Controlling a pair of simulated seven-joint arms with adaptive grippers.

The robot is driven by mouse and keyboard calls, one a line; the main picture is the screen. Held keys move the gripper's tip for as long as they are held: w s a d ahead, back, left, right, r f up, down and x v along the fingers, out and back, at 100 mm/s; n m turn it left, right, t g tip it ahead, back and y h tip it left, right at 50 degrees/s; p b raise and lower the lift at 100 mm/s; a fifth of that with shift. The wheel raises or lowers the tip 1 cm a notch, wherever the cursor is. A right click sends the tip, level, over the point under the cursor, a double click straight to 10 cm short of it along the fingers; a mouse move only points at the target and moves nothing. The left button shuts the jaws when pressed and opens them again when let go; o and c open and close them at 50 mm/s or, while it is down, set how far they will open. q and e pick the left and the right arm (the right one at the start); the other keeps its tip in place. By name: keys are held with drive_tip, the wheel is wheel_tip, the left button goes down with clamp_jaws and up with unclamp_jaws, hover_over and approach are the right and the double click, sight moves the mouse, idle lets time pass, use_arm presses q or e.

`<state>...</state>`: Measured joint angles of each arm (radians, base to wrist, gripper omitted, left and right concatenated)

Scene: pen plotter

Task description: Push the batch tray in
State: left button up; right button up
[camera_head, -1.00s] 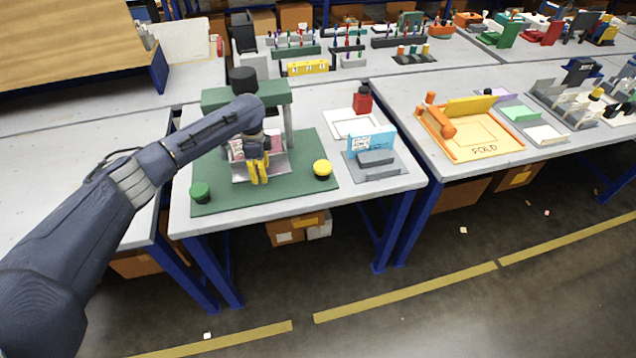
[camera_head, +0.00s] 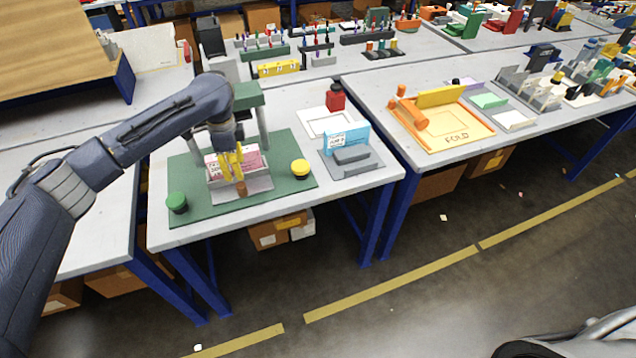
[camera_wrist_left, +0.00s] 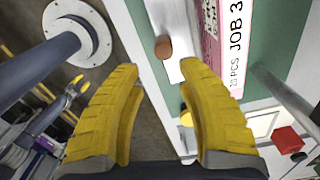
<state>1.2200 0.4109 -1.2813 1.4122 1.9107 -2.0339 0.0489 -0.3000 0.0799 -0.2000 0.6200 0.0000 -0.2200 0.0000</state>
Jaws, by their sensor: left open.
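The batch tray (camera_head: 256,186) is a flat grey tray on the green base (camera_head: 190,214) of the plotter. It extends toward the base's front edge and has a brown round knob (camera_head: 242,188) at its front, also in the left wrist view (camera_wrist_left: 163,47). A pink and white stack (camera_head: 250,163) rests on it, its printed label partly readable as "20 PCS" and "JOB 3" in the wrist view (camera_wrist_left: 226,45). My left gripper (camera_head: 236,178) has yellow fingers and is open and empty. In the wrist view its fingertips (camera_wrist_left: 160,68) stand apart on either side of the knob's line; contact is unclear.
A grey stand with a blue sign (camera_head: 346,138) is to the right. The floor in front is clear.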

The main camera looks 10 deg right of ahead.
use_arm(q)
wheel_tip(320, 180, up, 8)
drive_tip(key=w+d+n, duration=0.1)
drive_tip(key=w+d, duration=0.1)
drive_tip(key=s+d+f+h, duration=0.1)
drive_tip(key=s+d+f, duration=0.1)
drive_tip(key=d+f, duration=0.2)
drive_tip(key=s+d+f+h, duration=0.1)
drive_tip(key=s+d+f, duration=0.2)
drive_tip(key=d, duration=0.6)
drive_tip(key=s+d+f+g, duration=0.1)
drive_tip(key=s+d+f, duration=0.1)
drive_tip(key=d+f, duration=0.3)
drive_tip(key=shift+s+d+f+h, duration=0.3)
drive_tip(key=shift+s+d+h, duration=0.1)
drive_tip(key=shift+d, duration=0.85)
drive_tip(key=shift+w, duration=0.1)
